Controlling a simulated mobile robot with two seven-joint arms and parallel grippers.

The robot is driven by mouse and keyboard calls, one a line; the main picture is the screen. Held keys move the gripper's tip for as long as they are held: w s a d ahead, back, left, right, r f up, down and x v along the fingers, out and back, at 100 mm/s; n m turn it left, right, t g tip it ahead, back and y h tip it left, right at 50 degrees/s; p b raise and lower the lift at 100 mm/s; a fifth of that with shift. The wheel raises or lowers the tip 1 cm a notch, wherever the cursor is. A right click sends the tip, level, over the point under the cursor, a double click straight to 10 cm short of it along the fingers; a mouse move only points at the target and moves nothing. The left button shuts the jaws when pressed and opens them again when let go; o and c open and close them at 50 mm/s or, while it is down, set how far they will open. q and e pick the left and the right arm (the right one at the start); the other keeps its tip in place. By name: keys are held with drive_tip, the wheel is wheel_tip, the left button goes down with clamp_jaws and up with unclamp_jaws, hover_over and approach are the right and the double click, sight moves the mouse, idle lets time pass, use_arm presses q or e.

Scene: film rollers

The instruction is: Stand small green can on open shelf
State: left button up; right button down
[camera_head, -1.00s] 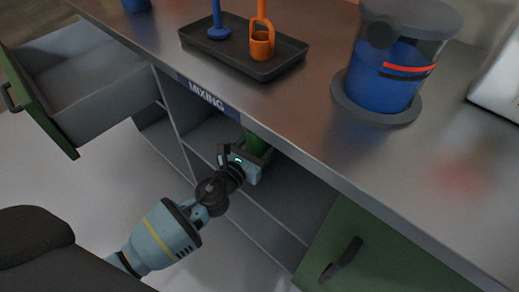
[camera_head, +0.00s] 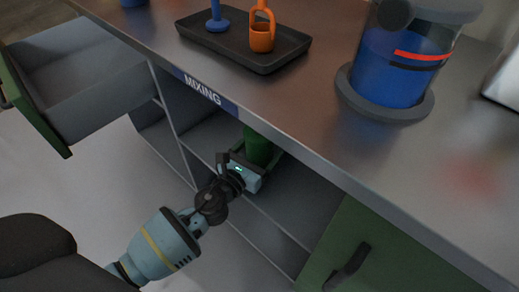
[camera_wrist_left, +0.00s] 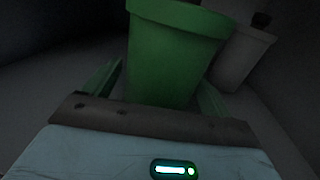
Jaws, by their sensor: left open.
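The small green can (camera_head: 258,147) is upright inside the open shelf (camera_head: 297,197), below the counter's front edge. It also shows in the left wrist view (camera_wrist_left: 172,50), straight ahead and wider at its top. My left gripper (camera_head: 257,158) reaches into the shelf with its fingers apart, one on each side of the can. In the left wrist view, dark gaps show beside the can near the fingers. The can's base is partly hidden by the gripper, so its contact with the shelf floor is unclear. My right gripper is not in view.
A grey can (camera_wrist_left: 240,55) stands behind the green one to the right. The counter (camera_head: 290,105) overhangs the shelf. An open drawer (camera_head: 85,85) juts out at left. A green door (camera_head: 345,245) is at right. A black tray (camera_head: 240,48) and a blue-filled vessel (camera_head: 395,70) are on top.

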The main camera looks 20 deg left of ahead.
use_arm(q)
drive_tip(key=shift+r, duration=0.1)
drive_tip(key=shift+s, duration=0.25)
drive_tip(key=s+a, duration=0.2)
drive_tip(key=s, duration=0.9)
drive_tip(key=shift+s+a, duration=0.15)
idle(0.9)
